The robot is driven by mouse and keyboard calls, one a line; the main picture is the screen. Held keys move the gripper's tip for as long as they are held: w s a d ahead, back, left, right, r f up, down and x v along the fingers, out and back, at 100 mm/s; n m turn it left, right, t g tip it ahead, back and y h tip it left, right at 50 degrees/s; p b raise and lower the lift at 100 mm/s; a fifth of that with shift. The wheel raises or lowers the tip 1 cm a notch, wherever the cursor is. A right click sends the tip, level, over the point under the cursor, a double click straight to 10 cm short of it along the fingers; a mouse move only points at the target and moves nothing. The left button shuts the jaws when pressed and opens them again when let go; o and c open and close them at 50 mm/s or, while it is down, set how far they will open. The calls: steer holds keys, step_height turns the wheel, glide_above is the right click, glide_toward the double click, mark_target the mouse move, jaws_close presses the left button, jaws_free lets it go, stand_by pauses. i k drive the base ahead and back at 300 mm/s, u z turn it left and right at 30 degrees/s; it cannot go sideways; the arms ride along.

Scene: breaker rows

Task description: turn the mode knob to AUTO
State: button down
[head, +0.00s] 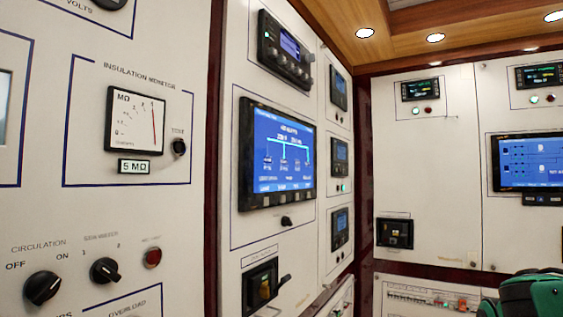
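No knob with a readable MODE or AUTO label shows in the head view. A black rotary knob (42,288) sits at the lower left under CIRCULATION, between OFF and ON. A second black knob (105,270) beside it has marks 1 and 2. A small black knob (286,221) sits below the large blue screen (277,155); its label is too small to read.
White panels line the left and back walls. An insulation meter (136,120) is at upper left, a red round lamp or button (152,257) below it. A second blue screen (528,162) is at right.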

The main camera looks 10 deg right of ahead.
mark_target(286, 221)
steer(key=z, duration=1.5)
steer(key=i, duration=0.75)
steer(key=u, duration=0.75)
